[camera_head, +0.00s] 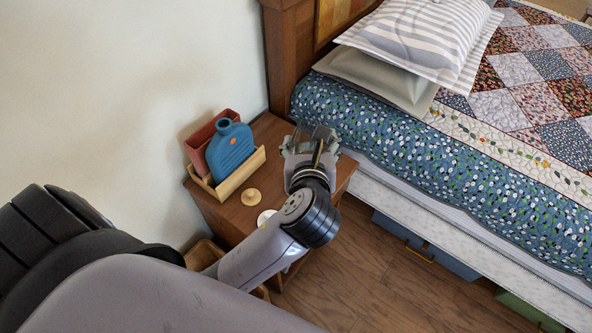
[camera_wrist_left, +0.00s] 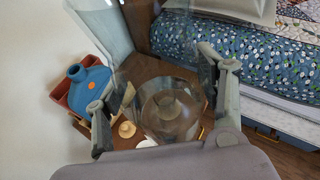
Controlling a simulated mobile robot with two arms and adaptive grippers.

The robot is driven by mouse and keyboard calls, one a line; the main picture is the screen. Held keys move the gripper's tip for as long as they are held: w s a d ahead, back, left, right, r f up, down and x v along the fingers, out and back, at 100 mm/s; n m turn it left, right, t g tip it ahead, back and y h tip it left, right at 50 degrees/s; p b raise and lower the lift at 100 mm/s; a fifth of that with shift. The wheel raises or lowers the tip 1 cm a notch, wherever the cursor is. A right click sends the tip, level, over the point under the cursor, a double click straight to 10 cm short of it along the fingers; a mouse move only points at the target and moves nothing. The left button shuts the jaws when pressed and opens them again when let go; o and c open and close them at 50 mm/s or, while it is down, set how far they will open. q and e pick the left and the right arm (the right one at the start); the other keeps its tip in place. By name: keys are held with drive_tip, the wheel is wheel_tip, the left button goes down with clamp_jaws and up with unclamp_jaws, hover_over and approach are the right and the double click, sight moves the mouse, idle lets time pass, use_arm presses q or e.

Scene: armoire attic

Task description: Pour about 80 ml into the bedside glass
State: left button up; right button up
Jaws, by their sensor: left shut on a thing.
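My left gripper (camera_head: 311,146) is over the right back part of the nightstand (camera_head: 229,215), close to the bed. It is shut on a clear glass vessel, whose see-through body (camera_wrist_left: 165,120) shows between the fingers in the left wrist view. A narrower round ring shows within the glass. I cannot tell whether this is a carafe or the bedside glass, nor whether liquid is in it. I make out no separate second glass. A small pale wooden knob (camera_head: 251,196) and a white disc (camera_head: 266,217) lie on the nightstand. My right gripper is not in view.
A blue bottle (camera_head: 229,150) and a red box (camera_head: 199,142) stand in a wooden holder (camera_head: 236,178) at the nightstand's left side, by the wall. The bed (camera_head: 430,170) is close on the right. Floor (camera_head: 375,275) shows between them in front.

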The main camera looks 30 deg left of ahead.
use_arm(q)
drive_tip(key=w+a+f+m+h+p, duration=0.2)
drive_tip(key=w+a+f+p, duration=0.4)
drive_tip(key=w, duration=0.4)
drive_tip(key=a+f+p, duration=0.2)
drive_tip(key=a+f, duration=0.2)
drive_tip(key=a, duration=0.3)
drive_tip(key=a+f+t+h+p, duration=0.1)
drive_tip(key=a+f+p, duration=0.1)
drive_tip(key=a+f, duration=0.2)
drive_tip(key=a, duration=0.3)
drive_tip(key=shift+w+a+f+m, duration=0.3)
drive_tip(key=shift+m, duration=0.1)
drive_tip(key=shift+r, duration=0.1)
